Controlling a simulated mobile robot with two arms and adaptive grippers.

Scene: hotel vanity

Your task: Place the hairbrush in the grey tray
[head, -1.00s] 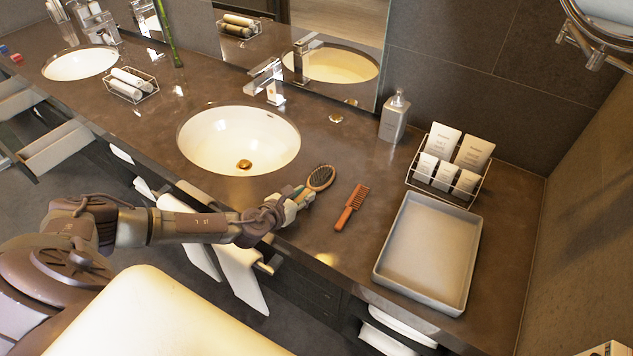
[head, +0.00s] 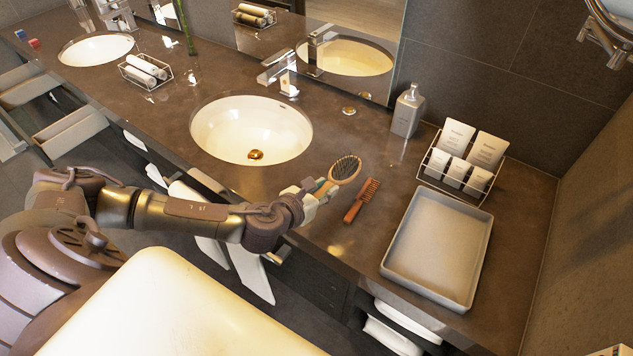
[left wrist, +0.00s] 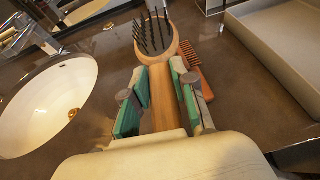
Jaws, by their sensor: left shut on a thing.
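The hairbrush (head: 345,169) has a wooden body and an oval head with dark bristles facing up. My left gripper (head: 318,188) is shut on its handle. In the left wrist view the wooden handle (left wrist: 163,98) lies between the green finger pads of the left gripper (left wrist: 158,105), with the bristled head pointing away. The brush appears to be held just above the counter; the gap is hard to judge. The grey tray (head: 398,262) is empty and sits to the right on the counter. It also shows in the left wrist view (left wrist: 262,60). My right gripper is not in view.
An orange comb (head: 362,201) lies between the brush and the tray. A sink (head: 250,130) is on the left. A soap dispenser (head: 408,110) and a wire rack of toiletries (head: 461,160) stand behind the tray. A mirror backs the counter.

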